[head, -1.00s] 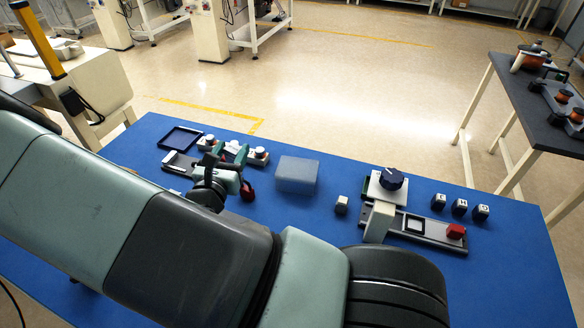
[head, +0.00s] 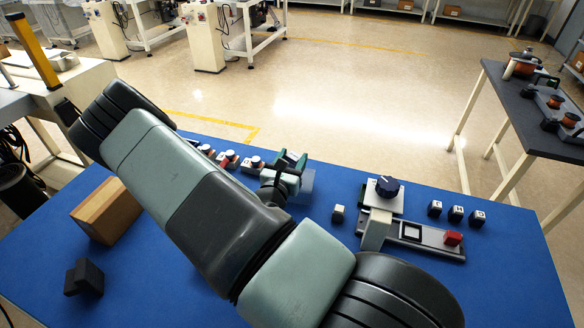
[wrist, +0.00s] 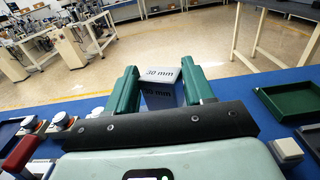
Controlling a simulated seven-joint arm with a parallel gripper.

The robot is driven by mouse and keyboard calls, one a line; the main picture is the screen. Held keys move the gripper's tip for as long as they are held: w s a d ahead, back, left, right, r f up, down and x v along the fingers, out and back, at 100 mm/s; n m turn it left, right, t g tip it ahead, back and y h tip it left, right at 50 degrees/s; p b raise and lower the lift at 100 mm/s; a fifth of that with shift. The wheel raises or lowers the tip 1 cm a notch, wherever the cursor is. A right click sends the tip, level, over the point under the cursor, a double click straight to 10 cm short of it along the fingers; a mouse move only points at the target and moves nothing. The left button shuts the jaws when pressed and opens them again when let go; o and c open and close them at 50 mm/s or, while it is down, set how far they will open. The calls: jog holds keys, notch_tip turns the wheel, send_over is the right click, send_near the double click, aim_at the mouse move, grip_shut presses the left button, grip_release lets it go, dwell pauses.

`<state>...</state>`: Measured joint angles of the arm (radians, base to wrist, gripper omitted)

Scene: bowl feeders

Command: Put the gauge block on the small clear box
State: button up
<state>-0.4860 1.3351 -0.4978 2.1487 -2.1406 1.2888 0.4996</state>
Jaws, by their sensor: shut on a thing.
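The gauge block (wrist: 159,74), pale and marked "30 mm", is between the two green fingers of my gripper (wrist: 160,88) in the wrist view. My gripper is shut on it. A second "30 mm" marking shows lower down on a bluish-grey surface; I cannot tell whether that is the block's own face or something below. In the head view my gripper (head: 290,160) is at the far side of the blue table, in front of and over the small clear box (head: 307,182). Only the box's right part shows. I cannot tell whether block and box touch.
White-knobbed units (head: 228,159) stand left of my gripper. A small pale-topped cube (head: 338,213), a dial unit (head: 387,188) and a red-ended fixture (head: 453,239) lie right. A wooden block (head: 105,210) and black piece (head: 84,278) are left. A green tray (wrist: 288,101) shows in the wrist view.

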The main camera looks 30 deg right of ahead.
jog(key=shift+f, duration=1.4)
jog(key=shift+f, duration=0.15)
jog(key=o, duration=1.2)
jog(key=shift+c, duration=0.2)
